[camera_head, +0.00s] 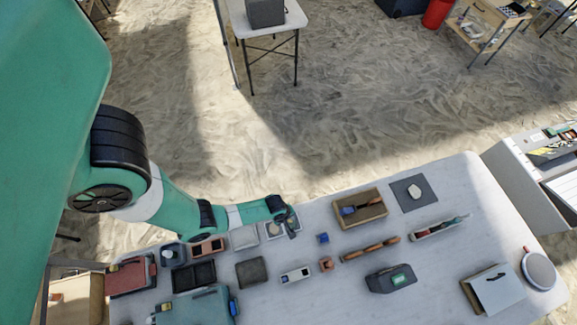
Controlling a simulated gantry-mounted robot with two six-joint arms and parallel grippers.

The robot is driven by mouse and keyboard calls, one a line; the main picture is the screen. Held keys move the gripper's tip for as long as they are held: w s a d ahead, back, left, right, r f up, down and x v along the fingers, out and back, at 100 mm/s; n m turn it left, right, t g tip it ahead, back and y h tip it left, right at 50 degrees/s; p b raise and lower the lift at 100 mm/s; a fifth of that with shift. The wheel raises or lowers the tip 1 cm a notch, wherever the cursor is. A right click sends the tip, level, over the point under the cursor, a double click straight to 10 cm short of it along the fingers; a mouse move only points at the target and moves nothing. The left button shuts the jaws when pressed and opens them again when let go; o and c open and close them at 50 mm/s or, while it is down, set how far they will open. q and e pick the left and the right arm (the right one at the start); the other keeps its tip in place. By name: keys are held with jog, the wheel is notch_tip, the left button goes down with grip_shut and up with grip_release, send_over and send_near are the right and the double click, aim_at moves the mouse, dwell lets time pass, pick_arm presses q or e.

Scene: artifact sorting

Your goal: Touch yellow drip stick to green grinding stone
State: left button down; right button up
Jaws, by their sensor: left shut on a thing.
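My left gripper (291,223) is at the back edge of the white table, left of its middle. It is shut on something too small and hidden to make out. I cannot pick out a yellow drip stick for certain. A dark grey block with a green patch (391,279) lies at the front middle of the table, right of and nearer than the gripper. I cannot tell whether it is the green grinding stone. My right gripper is not in view.
The white table (445,190) holds a wooden tray with a brush (360,209), a dark mat with a pale stone (414,193), a brown roller (370,250), a small blue cube (323,239) and a grey square block (251,272). Clear patches lie between the right-hand items.

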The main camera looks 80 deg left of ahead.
pick_arm(q)
jog(key=shift+f+b, duration=0.6)
jog(key=shift+f, duration=0.05)
dwell(1.9)
notch_tip(320, 180, up, 8)
jog(key=p, duration=0.8)
dwell(0.4)
